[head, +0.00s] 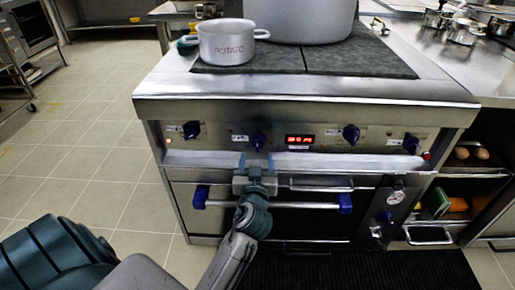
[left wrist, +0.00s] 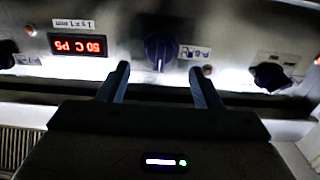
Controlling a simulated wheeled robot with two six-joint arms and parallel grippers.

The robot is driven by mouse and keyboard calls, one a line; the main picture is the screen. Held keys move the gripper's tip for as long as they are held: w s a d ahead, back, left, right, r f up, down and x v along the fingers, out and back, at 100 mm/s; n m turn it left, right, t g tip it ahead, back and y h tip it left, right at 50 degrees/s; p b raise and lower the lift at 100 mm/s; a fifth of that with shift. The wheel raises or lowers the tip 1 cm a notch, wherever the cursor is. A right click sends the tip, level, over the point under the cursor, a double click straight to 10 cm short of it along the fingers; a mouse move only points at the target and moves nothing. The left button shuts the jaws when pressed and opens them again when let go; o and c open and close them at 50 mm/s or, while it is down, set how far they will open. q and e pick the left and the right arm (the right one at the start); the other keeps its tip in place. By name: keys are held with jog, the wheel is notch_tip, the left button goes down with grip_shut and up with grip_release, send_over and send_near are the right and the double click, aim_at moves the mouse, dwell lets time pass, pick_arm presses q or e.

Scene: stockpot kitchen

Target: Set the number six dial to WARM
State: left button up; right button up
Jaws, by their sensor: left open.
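The stove's front panel carries several blue dials. The dial in front of my left gripper (head: 256,163) is the second from the left (head: 258,140). In the left wrist view, which shows the panel upside down, this dial (left wrist: 159,50) has a white label (left wrist: 195,52) beside it that seems to read P-6. My left gripper also shows there (left wrist: 159,70), open and empty. Its two fingers point at the panel on either side of the dial, with the dial apparently just beyond the tips. A WARM mark and the dial's exact setting are too small to read. My right gripper is not in view.
A red display (head: 299,140) sits right of that dial. Another dial (head: 191,130) is at the far left. The oven handle (head: 300,205) runs below the panel. A POTATO pot (head: 227,45) and a large stockpot (head: 300,18) stand on the stovetop.

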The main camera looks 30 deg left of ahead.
aim_at(258, 147)
pick_arm(q)
jog(key=x, duration=0.6)
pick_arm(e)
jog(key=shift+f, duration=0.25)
pick_arm(q)
jog(key=shift+s, duration=0.1)
jog(key=c, duration=1)
jog(key=m+p, duration=0.2)
jog(key=m, duration=0.2)
jog(key=m+p, duration=0.2)
jog(key=m, duration=0.1)
jog(key=shift+m, duration=0.7)
jog(key=shift+m+p, duration=0.65)
jog(key=shift+m, duration=0.45)
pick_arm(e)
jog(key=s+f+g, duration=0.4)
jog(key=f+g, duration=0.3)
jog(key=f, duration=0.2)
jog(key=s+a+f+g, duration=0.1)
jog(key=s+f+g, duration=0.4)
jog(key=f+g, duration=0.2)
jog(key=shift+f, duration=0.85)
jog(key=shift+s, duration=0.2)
